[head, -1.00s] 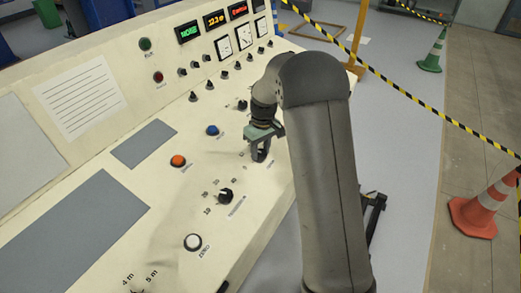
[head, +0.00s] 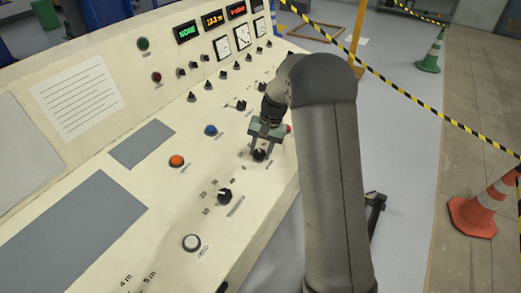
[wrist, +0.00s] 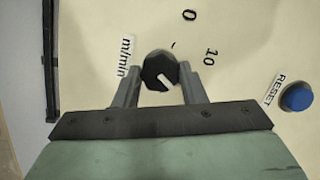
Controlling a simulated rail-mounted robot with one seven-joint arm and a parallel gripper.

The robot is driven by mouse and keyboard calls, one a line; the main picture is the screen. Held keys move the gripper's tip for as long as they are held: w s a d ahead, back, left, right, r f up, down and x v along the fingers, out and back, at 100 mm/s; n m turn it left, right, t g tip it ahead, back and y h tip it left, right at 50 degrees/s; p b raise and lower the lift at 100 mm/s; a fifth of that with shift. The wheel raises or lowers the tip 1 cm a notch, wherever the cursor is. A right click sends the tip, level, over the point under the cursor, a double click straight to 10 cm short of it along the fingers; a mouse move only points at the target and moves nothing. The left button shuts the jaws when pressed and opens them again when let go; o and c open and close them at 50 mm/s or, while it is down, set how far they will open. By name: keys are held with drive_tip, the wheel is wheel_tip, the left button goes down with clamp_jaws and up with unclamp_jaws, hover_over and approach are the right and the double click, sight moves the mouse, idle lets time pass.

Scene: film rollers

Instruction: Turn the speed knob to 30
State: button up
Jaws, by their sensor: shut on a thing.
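The speed knob (wrist: 160,69) is black with a white pointer mark, beside an "m/min" label. In the wrist view its pointer slants down and to the right, away from the 0 and 10 marks at the upper right. Higher numbers do not show there. My gripper (wrist: 160,88) has one finger on each side of the knob and is shut on it. In the head view my gripper (head: 260,147) reaches down to the knob (head: 260,156) near the panel's right edge.
A blue RESET button (wrist: 297,97) lies beside the knob. An orange button (head: 177,162), another black knob (head: 225,195) and a white button (head: 192,242) are on the panel. A red part (head: 289,128) shows beside my gripper. Digital displays (head: 213,19) line the back.

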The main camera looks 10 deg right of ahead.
drive_tip(key=m, duration=0.4)
drive_tip(key=shift+d+m+t+y, duration=0.15)
drive_tip(key=shift+m+t+y, duration=0.15)
drive_tip(key=shift+y, duration=0.1)
drive_tip(key=shift+s+m+t+y, duration=0.1)
drive_tip(key=shift+m+t+y, duration=0.25)
drive_tip(key=shift+m, duration=1.55)
drive_tip(key=o, duration=1)
drive_tip(key=shift+d+r, duration=0.1)
drive_tip(key=b+v, duration=0.1)
drive_tip(key=v, duration=1.6)
drive_tip(key=shift+r, duration=0.15)
